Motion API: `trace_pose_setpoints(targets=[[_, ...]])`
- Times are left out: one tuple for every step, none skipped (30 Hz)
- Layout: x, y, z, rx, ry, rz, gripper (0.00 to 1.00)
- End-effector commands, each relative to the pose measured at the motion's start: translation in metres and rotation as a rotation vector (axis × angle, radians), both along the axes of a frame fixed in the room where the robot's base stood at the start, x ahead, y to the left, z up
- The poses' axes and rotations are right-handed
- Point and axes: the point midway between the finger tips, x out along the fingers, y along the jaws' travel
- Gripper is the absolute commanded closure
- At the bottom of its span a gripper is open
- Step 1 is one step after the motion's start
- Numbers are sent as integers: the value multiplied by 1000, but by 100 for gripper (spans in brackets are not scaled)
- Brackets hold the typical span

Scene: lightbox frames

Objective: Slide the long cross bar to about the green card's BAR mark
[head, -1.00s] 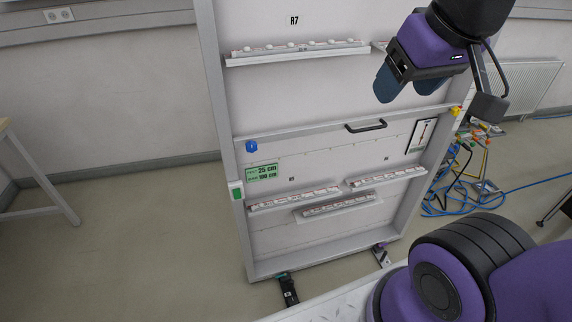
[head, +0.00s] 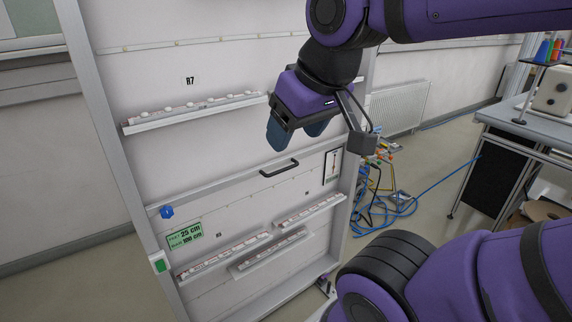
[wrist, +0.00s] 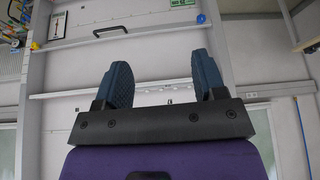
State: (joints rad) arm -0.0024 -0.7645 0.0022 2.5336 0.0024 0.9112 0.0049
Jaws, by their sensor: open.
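The long cross bar (head: 215,189) is a grey rail running across the white board, with a black handle (head: 279,168) near its middle and a blue knob (head: 167,211) at its left end. The green card (head: 185,236) below its left end reads 25 cm on its upper line and, on its BAR line, 100 cm. My gripper (head: 297,133) is open and empty, in front of the board and just above the handle in the head view. In the wrist view the bar (wrist: 150,38) and handle (wrist: 110,29) lie beyond my open fingers, not between them.
A ledge with small parts (head: 195,110) is above the bar, and several more ledges (head: 225,258) are below. A gauge card (head: 332,166) is on the board at right. Cables (head: 385,195) lie on the floor to the right, before a desk (head: 540,125).

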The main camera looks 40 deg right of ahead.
Motion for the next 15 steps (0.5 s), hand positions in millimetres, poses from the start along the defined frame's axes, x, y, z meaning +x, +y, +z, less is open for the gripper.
trace_pose_setpoints(targets=[[0,0,0,0,0,0,45],[1,0,0,-1,-1,0,52],[3,-1,-1,-5,-2,3,60],[6,-2,-1,-10,-4,6,60],[9,-3,-2,-18,-8,11,60],[16,-6,-4,-31,-16,19,60],[23,-8,-5,-43,-23,29,60],[30,-11,-7,-59,-31,39,60],[42,-16,-10,-84,-45,56,60],[51,-20,-12,-105,-55,71,60],[61,-24,-15,-126,-66,87,60],[74,-30,-19,-156,-82,110,60],[84,-35,-22,-180,-93,128,60],[93,-40,-25,-202,-104,145,60],[105,-46,-30,-233,-118,170,60]])
